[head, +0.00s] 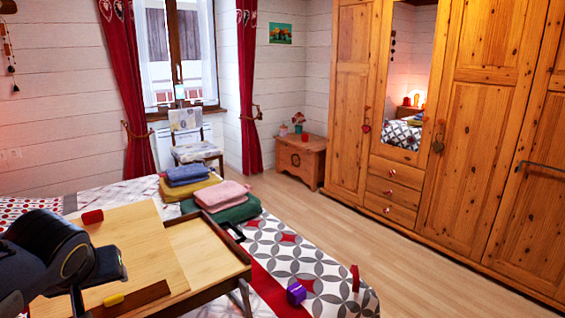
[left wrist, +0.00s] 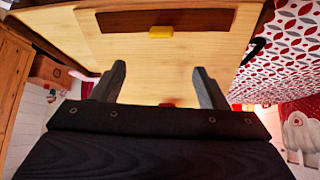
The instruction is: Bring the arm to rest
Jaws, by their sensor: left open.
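My left arm (head: 50,258) comes in from the left in the head view, over a wooden bed tray (head: 140,238). My left gripper (left wrist: 159,75) is open in the left wrist view, with nothing between its two dark fingers. Beyond them lies the pale tray top (left wrist: 150,75) with a dark brown wooden strip (left wrist: 115,22). A small yellow item (left wrist: 161,32) rests at the strip; it also shows in the head view (head: 113,299). A small red item (head: 92,217) lies on the tray's far left part. My right gripper is not in view.
The tray stands on a bed with a patterned cover (head: 290,255). Folded towels (head: 222,196) lie behind it. A purple block (head: 296,292) and a red item (head: 355,278) are on the bed at right. Wooden floor (head: 400,260) is clear before the wardrobe (head: 480,140).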

